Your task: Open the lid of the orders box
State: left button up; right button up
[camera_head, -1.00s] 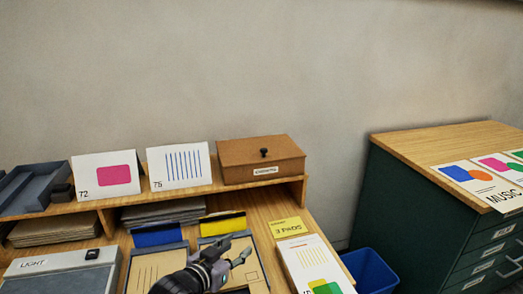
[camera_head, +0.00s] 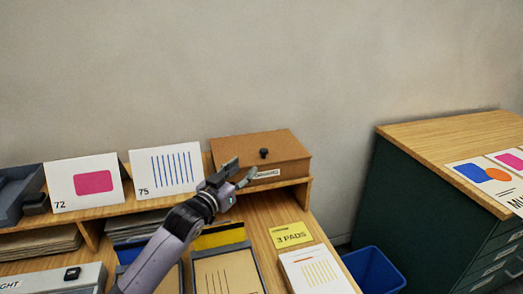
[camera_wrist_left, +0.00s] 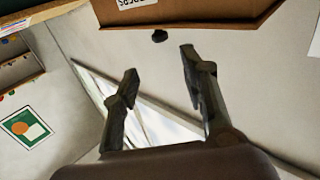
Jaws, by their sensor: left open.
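The orders box (camera_head: 285,172) is a brown wooden box with a shut lid, a black knob (camera_head: 264,153) near the lid's front and a white label (camera_head: 265,173) on its front face. It stands on the right end of the raised shelf. My left gripper (camera_head: 240,173) is open and empty in front of the box's left front part, lower than the knob and left of it. In the left wrist view the box (camera_wrist_left: 215,14) appears upside down at the top, with the knob (camera_wrist_left: 160,36) just beyond the open, apart fingers (camera_wrist_left: 160,62). My right gripper is out of view.
Cards 72 (camera_head: 60,197) and 75 (camera_head: 140,190) stand left of the box on the shelf (camera_head: 300,185). A yellow pads note (camera_head: 291,235) and printed sheets (camera_head: 315,280) lie below right. A blue bin (camera_head: 375,272) and green cabinet (camera_head: 410,200) are at the right.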

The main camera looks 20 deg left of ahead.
aim_at(262, 152)
pick_arm(q)
jog(key=w, duration=0.3)
jog(key=w+d, duration=0.1)
jog(key=w, duration=0.3)
jog(key=w+d+p, duration=0.1)
jog(key=w, duration=0.2)
jog(key=shift+w+f, duration=0.1)
jog(key=shift+w, duration=0.75)
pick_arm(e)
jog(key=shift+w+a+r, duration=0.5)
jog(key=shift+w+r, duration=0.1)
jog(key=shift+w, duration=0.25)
pick_arm(q)
jog(key=c, duration=0.5)
grip_shut()
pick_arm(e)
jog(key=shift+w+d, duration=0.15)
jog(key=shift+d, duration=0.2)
